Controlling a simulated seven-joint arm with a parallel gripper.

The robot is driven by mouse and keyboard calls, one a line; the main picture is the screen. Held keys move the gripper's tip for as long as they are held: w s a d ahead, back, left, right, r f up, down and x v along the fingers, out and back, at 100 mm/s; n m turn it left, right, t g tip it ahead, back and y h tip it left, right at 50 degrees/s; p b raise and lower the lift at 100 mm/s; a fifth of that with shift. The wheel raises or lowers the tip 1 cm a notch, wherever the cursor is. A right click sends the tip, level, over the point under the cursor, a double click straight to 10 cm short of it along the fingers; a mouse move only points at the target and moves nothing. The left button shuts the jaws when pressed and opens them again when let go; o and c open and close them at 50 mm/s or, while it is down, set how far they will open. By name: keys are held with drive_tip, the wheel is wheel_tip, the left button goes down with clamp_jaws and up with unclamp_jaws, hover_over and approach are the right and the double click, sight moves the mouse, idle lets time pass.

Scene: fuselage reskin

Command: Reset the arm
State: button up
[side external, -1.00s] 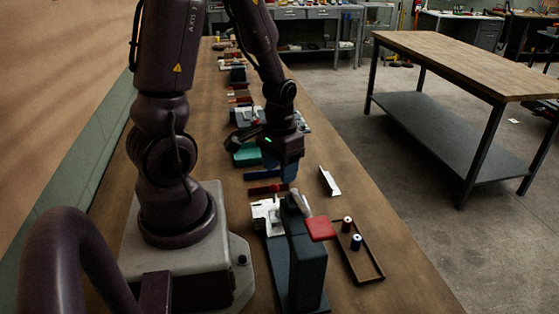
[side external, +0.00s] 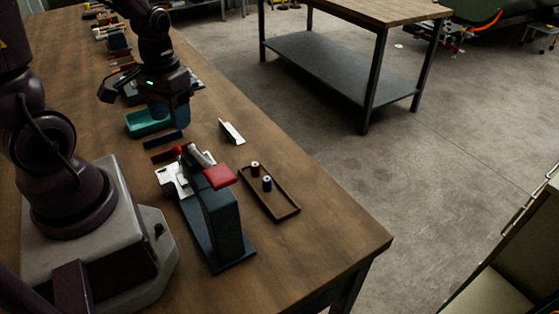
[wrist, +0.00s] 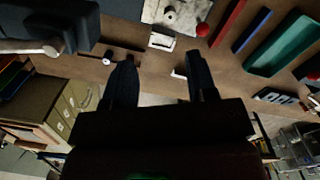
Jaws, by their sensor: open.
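My gripper (side external: 168,102) hangs over the bench near the teal tray in the side view, clear of the dark press-like tool. In the wrist view its two dark fingers stand well apart, with nothing gripped between them (wrist: 160,68). The fingertips are hard to make out in the side view, where a blue shape shows just below the wrist. My arm is bent, reaching along the bench away from the side camera.
A dark tool with a red pad (side external: 219,177) stands near the bench's front end. Beside it are a brown tray (side external: 285,207) with two spools and a pale angled bracket (side external: 232,132). A teal tray (side external: 145,124) and red and blue bars lie close to my gripper.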

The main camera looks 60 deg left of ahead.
drive_tip(key=d+r+m+t, duration=0.5)
drive_tip(key=d+r, duration=0.6)
drive_tip(key=r, duration=0.5)
drive_tip(key=shift+r+t, duration=0.15)
drive_tip(key=shift+t, duration=0.35)
